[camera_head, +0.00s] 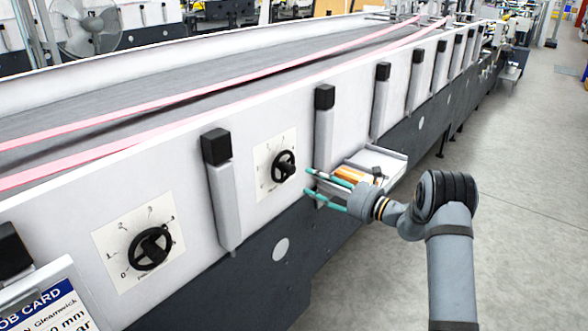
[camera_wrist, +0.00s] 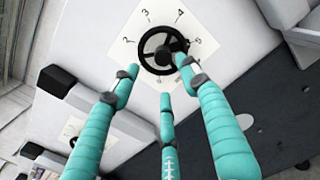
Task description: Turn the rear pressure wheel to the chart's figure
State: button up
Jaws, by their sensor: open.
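The farther black handwheel (camera_head: 284,167) sits on a white scale plate (camera_head: 263,160) on the machine's side panel; I take it as the rear pressure wheel. In the wrist view the wheel (camera_wrist: 163,54) is ahead of the fingertips, with figures such as 2, 3 and 4 around it; others are covered or unclear. My gripper (camera_head: 308,181), with teal fingers, is open and empty just right of this wheel. In the wrist view its fingers (camera_wrist: 158,80) spread below the wheel, the right one overlapping its edge; contact cannot be told. A job card (camera_head: 45,308), cut off, shows at lower left.
A nearer, similar handwheel (camera_head: 149,249) has its own scale plate. Grey upright posts with black caps (camera_head: 222,190) stand out from the panel, one between the wheels. A tray (camera_head: 390,166) with an orange item lies behind my gripper. The floor at right is clear.

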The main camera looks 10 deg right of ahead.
aim_at(294, 171)
jog(key=p+x, duration=0.3)
jog(key=x, duration=0.5)
jog(key=shift+w+a+f, duration=0.1)
jog(key=shift+w+f, duration=0.05)
jog(key=shift+w, duration=0.35)
jog(key=shift+c, duration=0.4)
grip_shut()
jog(key=shift+f+b, duration=0.1)
jog(key=shift+b, duration=0.3)
